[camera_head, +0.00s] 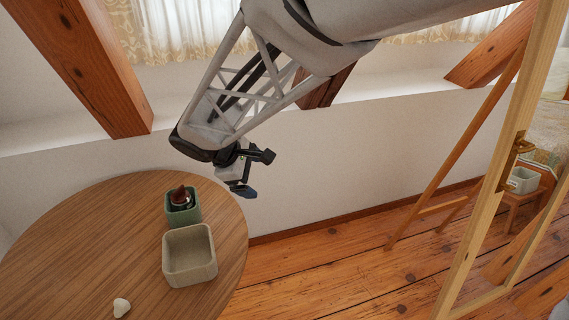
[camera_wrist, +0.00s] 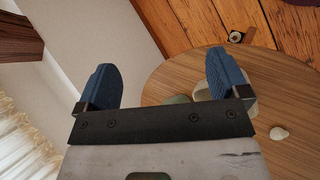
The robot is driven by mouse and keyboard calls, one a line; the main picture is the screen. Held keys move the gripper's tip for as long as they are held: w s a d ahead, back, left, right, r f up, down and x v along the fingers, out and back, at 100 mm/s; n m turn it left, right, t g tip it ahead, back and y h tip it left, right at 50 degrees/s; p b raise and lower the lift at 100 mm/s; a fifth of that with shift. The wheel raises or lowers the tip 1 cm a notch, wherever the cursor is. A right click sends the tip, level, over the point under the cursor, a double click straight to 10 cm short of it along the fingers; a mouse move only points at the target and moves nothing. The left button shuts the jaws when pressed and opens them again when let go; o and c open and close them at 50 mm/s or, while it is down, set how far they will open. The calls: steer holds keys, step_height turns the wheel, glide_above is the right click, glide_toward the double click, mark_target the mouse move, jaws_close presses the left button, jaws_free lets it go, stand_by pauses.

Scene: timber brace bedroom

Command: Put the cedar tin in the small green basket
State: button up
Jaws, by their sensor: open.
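A small green basket (camera_head: 168,214) stands on the round wooden table. A dark item with a reddish-brown pointed top (camera_head: 180,194) sits inside it; I cannot tell whether it is the cedar tin. No other thing in view is clearly the tin. My gripper (camera_head: 255,175) is open and empty, in the air beyond the table's right edge, to the right of the basket. In the wrist view its blue fingers (camera_wrist: 161,62) are spread wide. A pale green shape (camera_wrist: 178,100) shows between them, mostly hidden by my gripper's bar.
A larger beige square bin (camera_head: 190,257) stands touching or very near the basket. A small white shell-like object (camera_head: 121,307) lies near the table's front. The table's left side (camera_head: 80,235) is clear. A pale green container (camera_head: 523,180) sits on a stool at far right, behind a wooden frame (camera_head: 500,185).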

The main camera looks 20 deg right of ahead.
steer(key=s+d+r+m+y, duration=0.1)
steer(key=s+d+m+y, duration=0.1)
steer(key=s+m, duration=0.2)
steer(key=s+d+r+m+y, duration=0.2)
steer(key=s+m, duration=0.2)
steer(key=s, duration=0.7)
steer(key=s+d+r+m+y, duration=0.1)
steer(key=s+d+m+y, duration=0.1)
steer(key=s, duration=0.5)
steer(key=shift+s+d+r+m+t+y, duration=0.3)
steer(key=shift+d+m+t, duration=0.15)
steer(key=shift+m, duration=0.55)
